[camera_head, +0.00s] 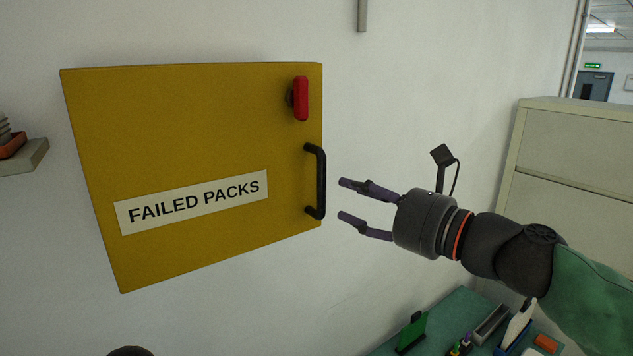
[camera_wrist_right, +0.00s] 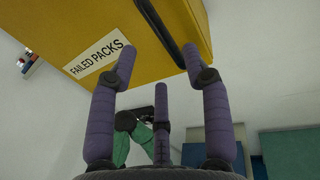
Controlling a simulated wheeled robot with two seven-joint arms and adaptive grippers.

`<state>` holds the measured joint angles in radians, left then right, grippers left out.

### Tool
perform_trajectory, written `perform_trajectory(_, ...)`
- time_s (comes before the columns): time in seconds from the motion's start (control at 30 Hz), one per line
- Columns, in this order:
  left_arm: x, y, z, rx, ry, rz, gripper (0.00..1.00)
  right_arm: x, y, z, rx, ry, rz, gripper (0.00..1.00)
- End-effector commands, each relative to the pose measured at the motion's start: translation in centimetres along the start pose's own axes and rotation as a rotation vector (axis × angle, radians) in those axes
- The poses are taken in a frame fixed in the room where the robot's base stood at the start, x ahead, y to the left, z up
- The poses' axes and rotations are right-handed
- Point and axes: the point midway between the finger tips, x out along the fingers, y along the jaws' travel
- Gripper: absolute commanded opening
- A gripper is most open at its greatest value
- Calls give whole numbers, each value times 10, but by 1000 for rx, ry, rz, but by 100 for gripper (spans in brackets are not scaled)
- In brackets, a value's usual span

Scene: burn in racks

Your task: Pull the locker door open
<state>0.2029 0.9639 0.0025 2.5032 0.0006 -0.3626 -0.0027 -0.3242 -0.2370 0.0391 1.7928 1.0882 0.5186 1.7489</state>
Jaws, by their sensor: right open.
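The yellow locker door (camera_head: 190,130) is on the white wall in the head view and looks closed. It bears a "FAILED PACKS" label (camera_head: 192,201), a red latch handle (camera_head: 301,98) near its top right, and a black vertical pull handle (camera_head: 320,181) at its right edge. My right gripper (camera_head: 342,199) is open and empty, just right of the pull handle and apart from it, its fingers pointing left. In the right wrist view the pull handle (camera_wrist_right: 161,33) runs ahead of and between the spread fingers (camera_wrist_right: 160,65). My left gripper is not seen in the head view.
A teal work surface (camera_head: 462,303) below right holds a green board (camera_head: 412,333), a grey tray and small tools. A beige cabinet (camera_head: 575,150) stands at the right. A small shelf (camera_head: 25,157) sticks out at the left.

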Motion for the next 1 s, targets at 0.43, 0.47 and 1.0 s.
perform_trajectory(0.43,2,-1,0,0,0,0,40,74,0,-1,-2,2,1,49)
perform_trajectory(0.47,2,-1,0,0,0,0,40,76,0,-1,-2,2,1,49)
perform_trajectory(1.0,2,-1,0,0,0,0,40,87,0,0,-3,1,-1,29)
